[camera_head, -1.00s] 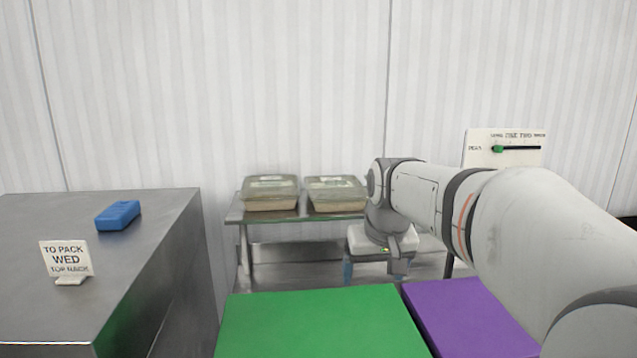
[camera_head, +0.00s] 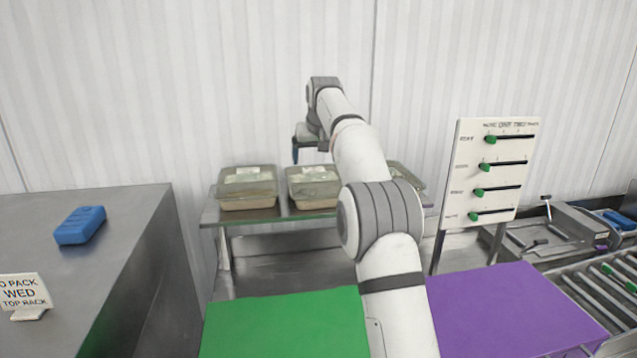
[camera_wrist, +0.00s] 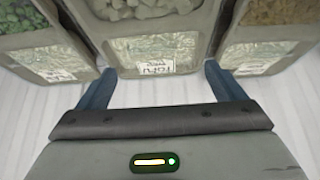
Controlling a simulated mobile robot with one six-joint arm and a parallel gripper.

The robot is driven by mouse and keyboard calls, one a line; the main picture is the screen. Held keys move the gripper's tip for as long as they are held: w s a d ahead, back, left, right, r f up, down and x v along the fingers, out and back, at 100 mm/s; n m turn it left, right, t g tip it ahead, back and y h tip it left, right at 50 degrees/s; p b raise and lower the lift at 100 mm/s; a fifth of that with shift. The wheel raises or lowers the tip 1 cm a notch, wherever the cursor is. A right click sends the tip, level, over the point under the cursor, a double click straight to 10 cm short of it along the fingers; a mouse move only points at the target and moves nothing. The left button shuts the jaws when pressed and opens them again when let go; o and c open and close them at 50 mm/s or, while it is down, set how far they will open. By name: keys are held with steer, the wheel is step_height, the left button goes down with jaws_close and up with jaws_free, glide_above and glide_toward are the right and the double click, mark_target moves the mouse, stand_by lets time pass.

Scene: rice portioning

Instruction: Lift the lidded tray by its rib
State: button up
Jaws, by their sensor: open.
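Lidded trays stand in a row on a metal shelf (camera_head: 330,214): a left tray (camera_head: 247,190), a middle tray (camera_head: 313,188) and one mostly hidden behind my arm. My gripper (camera_head: 305,150) is above the row, near the middle tray. In the wrist view my gripper (camera_wrist: 160,70) is open, with its blue fingers apart and nothing between them touching. The wrist view shows a middle tray (camera_wrist: 198,28) with pale chunks, a left tray (camera_wrist: 35,30) with green contents and a right tray (camera_wrist: 285,40) with brown contents. I cannot make out a rib.
A steel counter (camera_head: 120,215) at left holds a blue block (camera_head: 80,225) and a "TO PACK WED" sign (camera_head: 22,293). Green (camera_head: 285,325) and purple (camera_head: 515,310) surfaces lie in front. A slider board (camera_head: 487,180) stands right of my arm, a roller conveyor (camera_head: 605,290) beyond.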

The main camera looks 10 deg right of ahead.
mark_target(318, 174)
steer(key=x, duration=0.4)
steer(key=d+p+x, duration=0.1)
steer(key=x, duration=0.1)
steer(key=shift+s+f, duration=0.1)
steer(key=shift+d, duration=0.1)
steer(key=shift+c, duration=0.4)
steer(key=c, duration=0.9)
